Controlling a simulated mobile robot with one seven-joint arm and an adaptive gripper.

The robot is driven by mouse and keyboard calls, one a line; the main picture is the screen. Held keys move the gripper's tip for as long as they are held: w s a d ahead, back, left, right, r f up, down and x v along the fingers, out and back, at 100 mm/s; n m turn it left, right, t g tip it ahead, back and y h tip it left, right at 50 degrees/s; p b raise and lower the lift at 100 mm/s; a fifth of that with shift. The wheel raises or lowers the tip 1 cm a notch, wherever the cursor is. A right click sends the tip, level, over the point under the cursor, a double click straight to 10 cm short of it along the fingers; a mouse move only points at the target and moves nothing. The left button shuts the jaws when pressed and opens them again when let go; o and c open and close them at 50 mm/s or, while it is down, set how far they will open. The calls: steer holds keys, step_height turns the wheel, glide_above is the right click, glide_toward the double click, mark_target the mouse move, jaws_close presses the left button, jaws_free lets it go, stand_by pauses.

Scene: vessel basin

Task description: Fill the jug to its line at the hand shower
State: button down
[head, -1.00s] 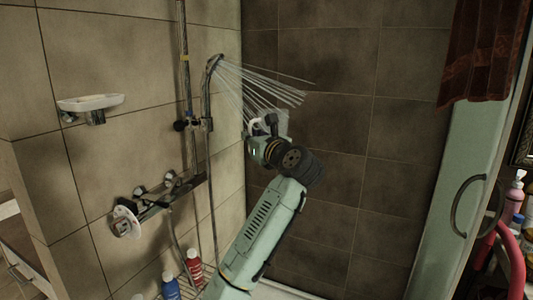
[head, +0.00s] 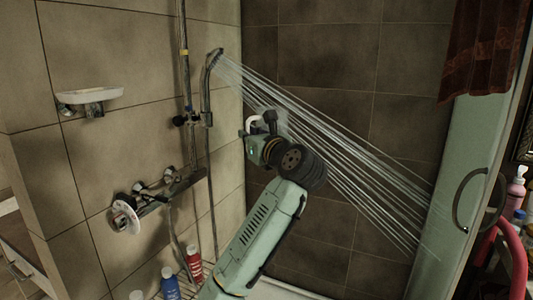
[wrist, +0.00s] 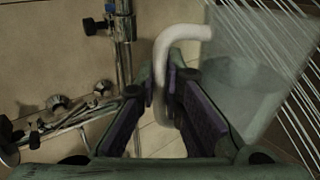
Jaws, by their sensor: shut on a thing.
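The jug (wrist: 243,85) is pale and see-through, to the right of my gripper (wrist: 174,75) in the wrist view. My gripper is shut on its white curved handle (wrist: 183,36). Greyish water seems to stand in the jug, but I cannot make out the fill line. In the head view my gripper (head: 262,128) hides most of the jug; the white handle (head: 251,124) shows. The hand shower (head: 212,58) hangs on its rail and sprays to the lower right. The streams (head: 335,150) run past the jug toward the door side.
A mixer tap (head: 155,198) and a soap dish (head: 90,101) are on the left wall. A red bottle (head: 194,262) and a blue bottle (head: 170,283) stand low near my arm. A shower door with a handle (head: 466,200) is on the right.

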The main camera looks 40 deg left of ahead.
steer(key=s+d+b, duration=0.1)
steer(key=s+d, duration=0.3)
steer(key=s, duration=0.3)
steer(key=shift+d, duration=0.25)
